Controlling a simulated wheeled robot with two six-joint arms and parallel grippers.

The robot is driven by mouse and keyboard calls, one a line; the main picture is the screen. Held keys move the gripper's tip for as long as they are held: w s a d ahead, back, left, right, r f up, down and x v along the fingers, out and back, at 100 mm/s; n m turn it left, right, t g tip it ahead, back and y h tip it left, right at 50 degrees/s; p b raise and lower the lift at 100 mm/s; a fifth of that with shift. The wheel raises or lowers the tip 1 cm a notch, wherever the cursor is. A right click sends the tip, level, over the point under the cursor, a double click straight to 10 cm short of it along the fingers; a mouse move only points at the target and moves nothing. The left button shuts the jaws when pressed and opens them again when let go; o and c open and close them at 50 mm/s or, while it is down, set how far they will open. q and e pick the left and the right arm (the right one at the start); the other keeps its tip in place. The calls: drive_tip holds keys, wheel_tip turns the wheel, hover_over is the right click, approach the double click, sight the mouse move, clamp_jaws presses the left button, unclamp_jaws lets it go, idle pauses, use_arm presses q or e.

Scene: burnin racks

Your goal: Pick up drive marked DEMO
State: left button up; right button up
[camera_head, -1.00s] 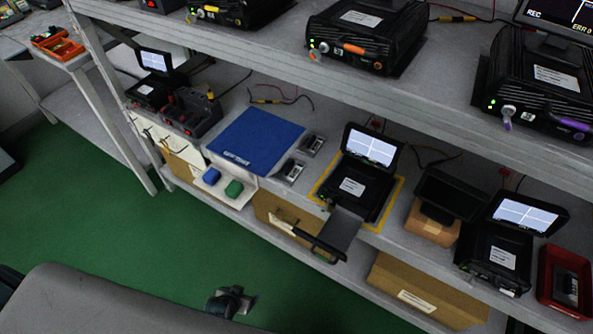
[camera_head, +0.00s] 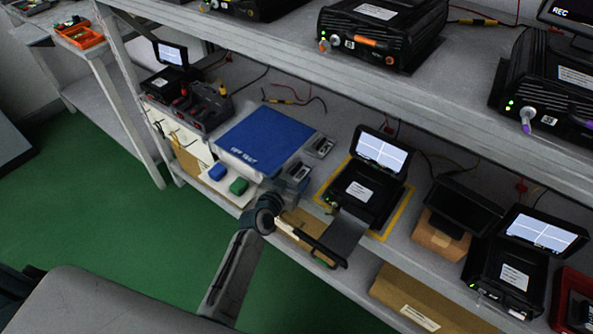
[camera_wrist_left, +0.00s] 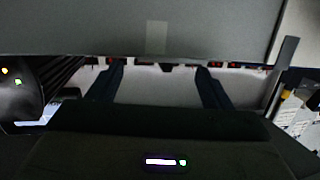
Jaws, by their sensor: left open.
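Two small dark drives with pale faces, one nearer the back (camera_head: 319,147) and one nearer the front (camera_head: 298,171), lie on the lower shelf right of the blue mat. Their markings are too small to read, so I cannot tell which says DEMO. My left gripper (camera_head: 286,191) is at the shelf's front edge, close to the front drive and partly blending with it. In the left wrist view its two fingers (camera_wrist_left: 158,85) are spread, with no drive visible between them. My right gripper does not show.
A recorder (camera_head: 366,190) with a lit screen has its slide (camera_head: 345,233) and black handle pulled out, right of my left gripper. The blue mat (camera_head: 262,138) lies left. A red tray (camera_head: 559,303) is at far right. The upper shelf (camera_head: 300,75) overhangs.

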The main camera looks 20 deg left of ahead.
sight(294, 173)
use_arm(q)
drive_tip(key=x, duration=0.5)
drive_tip(key=shift+w, duration=0.1)
drive_tip(key=c, duration=0.8)
